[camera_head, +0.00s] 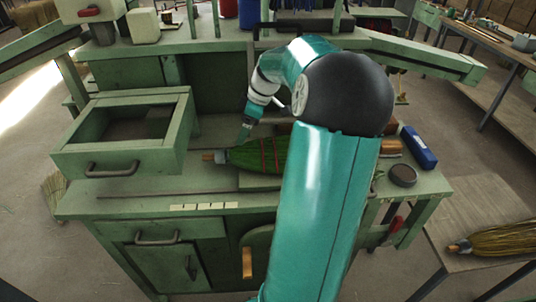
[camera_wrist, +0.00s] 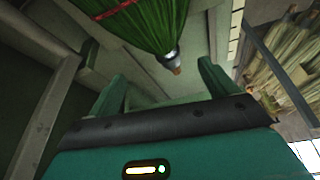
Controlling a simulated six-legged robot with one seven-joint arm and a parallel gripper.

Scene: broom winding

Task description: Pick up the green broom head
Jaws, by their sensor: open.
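The green broom head (camera_head: 258,155) lies on the green workbench, its bristles bound with red bands and its narrow grey and wooden tip pointing left. In the wrist view the broom head (camera_wrist: 135,22) is at the top, with its tip (camera_wrist: 170,62) pointing down toward the space between my fingers. My gripper (camera_wrist: 165,80) is open, with a finger on each side and nothing between them. In the head view my gripper (camera_head: 245,132) is beside the tip end of the broom head. My arm hides the right part of the broom head.
An open drawer unit (camera_head: 127,135) stands left on the workbench (camera_head: 140,205). A blue box (camera_head: 418,147) and a dark round tin (camera_head: 402,175) are at the right. Another straw broom head (camera_head: 500,238) lies on a lower side table (camera_head: 460,205). A thin rod lies along the bench front.

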